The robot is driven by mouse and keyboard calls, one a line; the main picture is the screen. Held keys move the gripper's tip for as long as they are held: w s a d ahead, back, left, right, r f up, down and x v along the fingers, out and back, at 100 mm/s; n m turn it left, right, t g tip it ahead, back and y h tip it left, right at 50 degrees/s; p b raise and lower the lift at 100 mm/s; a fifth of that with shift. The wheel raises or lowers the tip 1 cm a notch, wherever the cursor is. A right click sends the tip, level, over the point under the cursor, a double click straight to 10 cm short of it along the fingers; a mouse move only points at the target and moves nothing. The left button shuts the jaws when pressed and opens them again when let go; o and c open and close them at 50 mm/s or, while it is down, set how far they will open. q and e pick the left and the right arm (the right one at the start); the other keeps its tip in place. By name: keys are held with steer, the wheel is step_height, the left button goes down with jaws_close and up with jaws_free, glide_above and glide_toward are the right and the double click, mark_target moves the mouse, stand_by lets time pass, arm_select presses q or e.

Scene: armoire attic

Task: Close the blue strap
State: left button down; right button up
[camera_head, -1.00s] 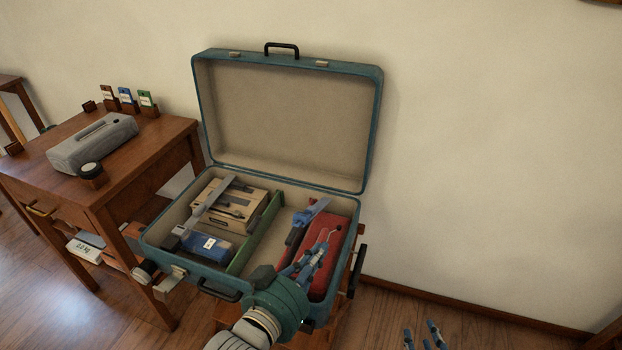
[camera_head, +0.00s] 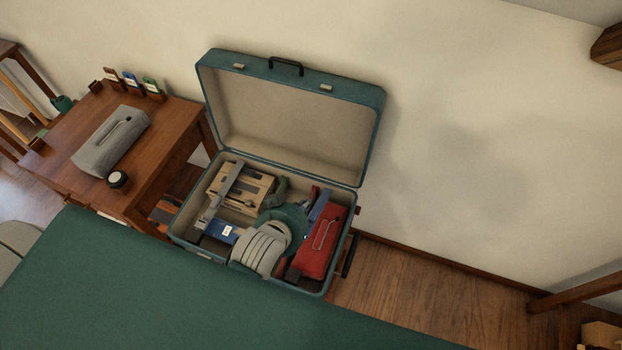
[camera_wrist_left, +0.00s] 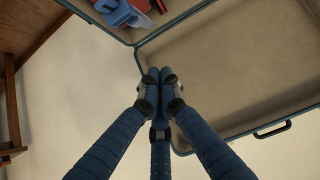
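The open teal suitcase (camera_head: 180,236) stands with its lid (camera_head: 290,115) raised towards the wall. In its right compartment a raised blue strap (camera_head: 319,206) rises beside a red bag (camera_head: 322,252). Blue pieces (camera_wrist_left: 122,12) and red also show at the top of the left wrist view. My right gripper is out of view.
The left compartment holds a tan box (camera_head: 245,185), a long grey strip (camera_head: 222,196) and a blue box (camera_head: 222,231). A wooden desk (camera_head: 80,165) with a grey case (camera_head: 108,142) stands at left. Bare floor (camera_head: 440,285) lies right of the suitcase.

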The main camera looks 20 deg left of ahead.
arm_select(q)
steer(key=shift+w+d+f, duration=0.1)
steer(key=shift+w+f, duration=0.05)
steer(key=shift+f, duration=0.1)
glide_above(311, 215)
steer(key=w, duration=0.2)
step_height(311, 215, down, 5)
steer(key=shift+s+f+p, duration=0.15)
steer(key=shift+p, duration=0.15)
steer(key=f, duration=0.1)
steer(key=s+f, duration=0.1)
steer(key=shift+s+f+p, duration=0.1)
steer(key=shift+f+p, duration=0.2)
steer(key=shift+f, duration=0.1)
steer(key=shift+s+f, duration=0.3)
steer(key=shift+f, duration=0.15)
steer(key=shift+w+f, duration=0.1)
steer(key=shift+f, duration=0.05)
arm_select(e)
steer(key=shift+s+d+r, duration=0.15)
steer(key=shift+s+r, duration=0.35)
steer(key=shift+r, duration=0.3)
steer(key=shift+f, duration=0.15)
